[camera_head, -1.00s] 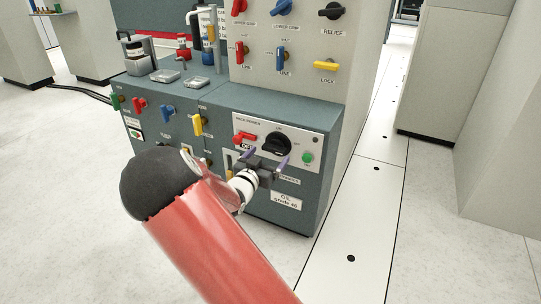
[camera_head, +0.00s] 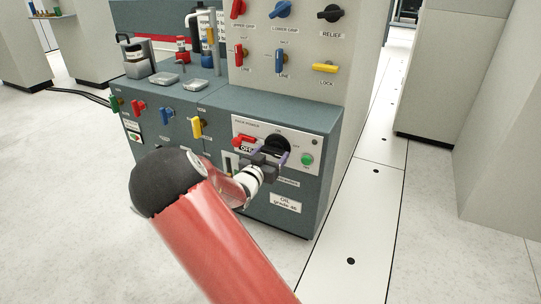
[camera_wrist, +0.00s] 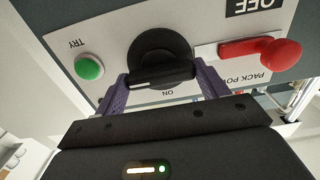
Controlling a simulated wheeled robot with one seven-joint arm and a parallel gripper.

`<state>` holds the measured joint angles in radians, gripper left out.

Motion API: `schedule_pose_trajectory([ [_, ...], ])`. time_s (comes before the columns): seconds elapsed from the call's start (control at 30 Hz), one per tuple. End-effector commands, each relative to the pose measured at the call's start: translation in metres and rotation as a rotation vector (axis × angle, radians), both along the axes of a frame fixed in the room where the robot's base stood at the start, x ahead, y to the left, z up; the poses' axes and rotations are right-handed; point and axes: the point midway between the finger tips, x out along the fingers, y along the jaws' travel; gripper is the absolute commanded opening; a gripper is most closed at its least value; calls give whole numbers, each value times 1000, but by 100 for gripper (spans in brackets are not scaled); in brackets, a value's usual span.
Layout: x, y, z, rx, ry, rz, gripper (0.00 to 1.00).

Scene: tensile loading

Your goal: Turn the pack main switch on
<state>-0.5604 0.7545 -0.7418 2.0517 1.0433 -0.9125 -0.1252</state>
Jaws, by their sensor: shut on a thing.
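The black rotary switch (camera_head: 277,143) is on the light-grey power panel at the front of the teal cabinet. In the wrist view, which is upside down, the switch (camera_wrist: 162,62) has a crosswise bar handle with a white line towards its left end, on the green button's side. The letters "ON" (camera_wrist: 168,92) show just below it. My gripper (camera_head: 267,160) is at the panel, and its purple fingers (camera_wrist: 161,85) are shut on the two ends of the bar handle. In the head view my gripper partly hides the panel's lower part.
A red lever (camera_wrist: 260,49) sits beside the switch, close to one finger, with an "OFF" plate (camera_wrist: 262,5) near it. A green button (camera_wrist: 89,67) is on the other side. Coloured valve handles, such as a yellow one (camera_head: 197,127), stick out left of the panel. The floor at right is clear.

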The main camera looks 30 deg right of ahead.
Motion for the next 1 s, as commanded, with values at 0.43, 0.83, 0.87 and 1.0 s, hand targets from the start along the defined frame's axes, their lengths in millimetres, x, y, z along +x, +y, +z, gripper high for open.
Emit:
schedule_pose_trajectory([
  [0.43, 0, 0, 4, -109, 141, 1, 50],
  [0.83, 0, 1, 4, -336, 433, 1, 50],
  [0.87, 0, 1, 3, -354, 456, 2, 50],
  [1.0, 0, 1, 3, -436, 562, 3, 50],
])
